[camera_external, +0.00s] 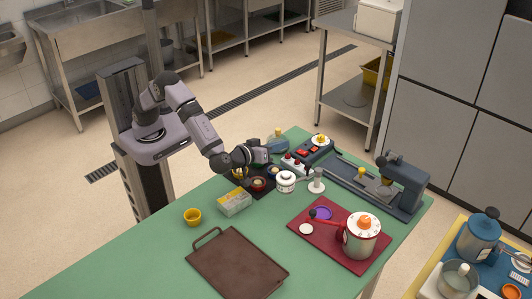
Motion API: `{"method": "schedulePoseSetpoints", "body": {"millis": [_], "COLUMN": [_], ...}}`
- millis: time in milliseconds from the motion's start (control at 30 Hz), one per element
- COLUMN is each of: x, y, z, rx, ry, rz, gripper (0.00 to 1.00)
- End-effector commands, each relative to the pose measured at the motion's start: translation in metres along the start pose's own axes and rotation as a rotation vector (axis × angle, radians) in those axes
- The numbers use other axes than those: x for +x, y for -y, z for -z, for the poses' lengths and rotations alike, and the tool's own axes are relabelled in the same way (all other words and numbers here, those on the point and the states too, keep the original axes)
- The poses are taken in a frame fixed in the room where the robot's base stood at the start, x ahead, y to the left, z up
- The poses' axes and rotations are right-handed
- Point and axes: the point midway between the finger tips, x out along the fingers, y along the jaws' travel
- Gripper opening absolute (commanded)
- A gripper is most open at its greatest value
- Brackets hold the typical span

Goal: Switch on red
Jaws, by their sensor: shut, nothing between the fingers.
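A dark switch box (328,150) lies at the back of the green table, with red switches (315,149) on its top. My gripper (267,155) is shut and empty, just left of the red box and above a dark tray. The fingertips are small and dark, and they appear apart from the switches.
A dark tray (262,190) with small round cups lies below my gripper. A white jar (286,182) stands right of it. A red mat (338,258), brown tray (236,265) and yellow cup (193,217) lie nearer. The front left table is clear.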

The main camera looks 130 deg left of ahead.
Motion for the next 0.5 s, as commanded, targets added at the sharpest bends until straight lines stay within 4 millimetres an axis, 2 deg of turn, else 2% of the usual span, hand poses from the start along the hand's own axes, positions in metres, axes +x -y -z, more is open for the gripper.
{"method": "schedulePoseSetpoints", "body": {"millis": [400, 500], "x": [0.077, 0.078], "y": [0.001, 0.0], "z": [0.001, -0.015], "rx": [0.0, 0.004], "ry": [-0.001, 0.001], "rz": [0.003, 0.0], "gripper": [0.0, 0.0]}}
